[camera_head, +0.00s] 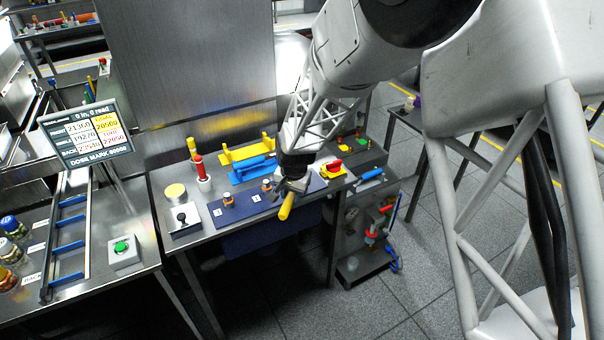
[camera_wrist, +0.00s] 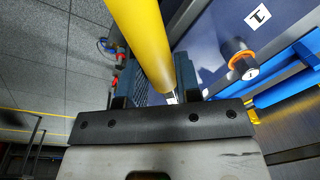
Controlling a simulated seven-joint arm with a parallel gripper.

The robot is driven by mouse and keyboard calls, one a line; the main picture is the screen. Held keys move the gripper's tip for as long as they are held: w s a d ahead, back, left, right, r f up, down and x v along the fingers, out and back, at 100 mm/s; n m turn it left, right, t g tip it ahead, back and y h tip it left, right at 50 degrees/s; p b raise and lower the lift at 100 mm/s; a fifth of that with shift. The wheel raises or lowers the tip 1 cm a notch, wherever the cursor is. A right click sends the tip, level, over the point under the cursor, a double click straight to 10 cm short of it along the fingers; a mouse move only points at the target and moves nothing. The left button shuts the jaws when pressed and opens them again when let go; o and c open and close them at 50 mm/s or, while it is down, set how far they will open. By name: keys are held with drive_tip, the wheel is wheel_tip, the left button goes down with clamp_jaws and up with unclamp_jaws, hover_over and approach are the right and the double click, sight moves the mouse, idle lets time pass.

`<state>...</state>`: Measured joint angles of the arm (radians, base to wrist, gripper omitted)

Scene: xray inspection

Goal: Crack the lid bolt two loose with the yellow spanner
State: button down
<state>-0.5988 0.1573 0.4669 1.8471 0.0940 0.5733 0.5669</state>
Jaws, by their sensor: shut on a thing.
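My gripper (camera_head: 290,186) hangs over the right part of the blue mat on the middle bench, shut on the yellow spanner (camera_head: 286,207). The spanner's yellow handle sticks out past the bench's front edge. In the wrist view the yellow handle (camera_wrist: 143,38) runs up from between my fingers (camera_wrist: 160,85); its head is hidden. Two bolts with orange collars, a left bolt (camera_head: 228,199) and a right bolt (camera_head: 266,185), stand on the mat beside white number labels too small to read there. In the wrist view one bolt (camera_wrist: 240,60) stands apart from the spanner beside label 1 (camera_wrist: 257,18).
A blue rack (camera_head: 253,169) and a yellow rack (camera_head: 247,150) stand behind the mat. A red-and-yellow switch (camera_head: 334,167) is right of my gripper. A joystick box (camera_head: 186,218) and red-topped post (camera_head: 201,168) stand left. Open floor lies in front.

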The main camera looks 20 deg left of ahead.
sight(292, 195)
drive_tip(key=shift+a+r+t, duration=0.1)
drive_tip(key=shift+r+t, duration=0.1)
drive_tip(key=shift+t, duration=0.1)
idle(0.9)
drive_tip(key=c, duration=0.8)
unclamp_jaws()
drive_tip(key=shift+o, duration=0.2)
drive_tip(key=shift+s+d+r, duration=0.1)
drive_tip(key=shift+s+r, duration=0.1)
drive_tip(key=shift+r, duration=1.7)
drive_tip(key=shift+s+d+r, duration=0.1)
drive_tip(key=shift+s+r, duration=0.1)
drive_tip(key=shift+r, duration=1.7)
drive_tip(key=shift+d+r, duration=0.1)
